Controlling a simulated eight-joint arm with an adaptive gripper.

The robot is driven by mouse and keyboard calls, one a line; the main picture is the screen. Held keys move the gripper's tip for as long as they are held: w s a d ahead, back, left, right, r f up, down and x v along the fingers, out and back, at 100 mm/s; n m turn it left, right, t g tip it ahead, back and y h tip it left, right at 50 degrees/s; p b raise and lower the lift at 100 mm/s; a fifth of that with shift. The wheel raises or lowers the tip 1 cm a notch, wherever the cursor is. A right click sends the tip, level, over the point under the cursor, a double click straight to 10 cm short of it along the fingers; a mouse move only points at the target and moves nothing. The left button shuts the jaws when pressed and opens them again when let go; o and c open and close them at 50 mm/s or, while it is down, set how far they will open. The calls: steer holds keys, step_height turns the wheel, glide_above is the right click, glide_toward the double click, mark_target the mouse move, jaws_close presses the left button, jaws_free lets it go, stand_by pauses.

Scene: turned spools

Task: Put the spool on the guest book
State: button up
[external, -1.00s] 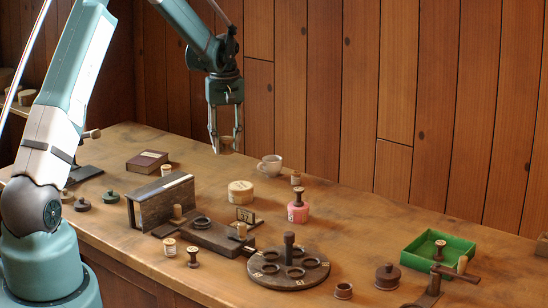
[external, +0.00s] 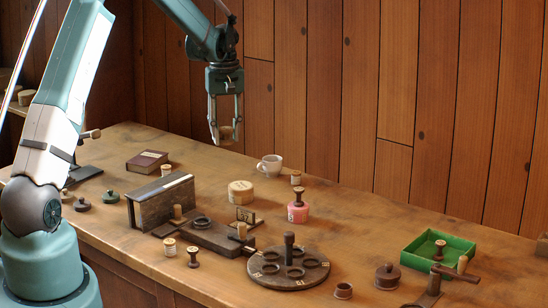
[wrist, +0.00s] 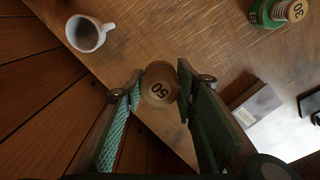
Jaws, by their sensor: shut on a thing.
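My gripper (external: 226,141) is in the air above the back of the table in the external view, in front of the plank wall. Its fingers are shut on the spool (external: 226,132). In the wrist view the round end of the spool (wrist: 159,86), marked 50, shows between my gripper's fingertips (wrist: 158,84). A dark maroon book (external: 147,161) with a pale label, seemingly the guest book, lies flat at the back left of the table. My gripper is to its right and higher, apart from it.
A white mug (external: 270,167) stands at the back edge, and a pale round box (external: 241,192) in front of it. A dark upright stand (external: 160,203) is in front of the book. A spool sits on a pink pot (external: 298,212). A green tray (external: 416,251) is at the right.

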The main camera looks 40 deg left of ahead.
steer(key=s+a+r+p, duration=0.15)
steer(key=s+a, duration=0.35)
steer(key=a, duration=0.7)
steer(key=r+m+p, duration=0.1)
steer(key=r+m, duration=0.1)
glide_above(147, 158)
steer(key=shift+w+a+f, duration=0.1)
steer(key=shift+w+a, duration=0.05)
steer(key=shift+f, duration=3.15)
steer(key=shift+f, duration=0.1)
steer(key=shift+f, duration=1.8)
steer(key=shift+f, duration=0.1)
steer(key=o, duration=0.8)
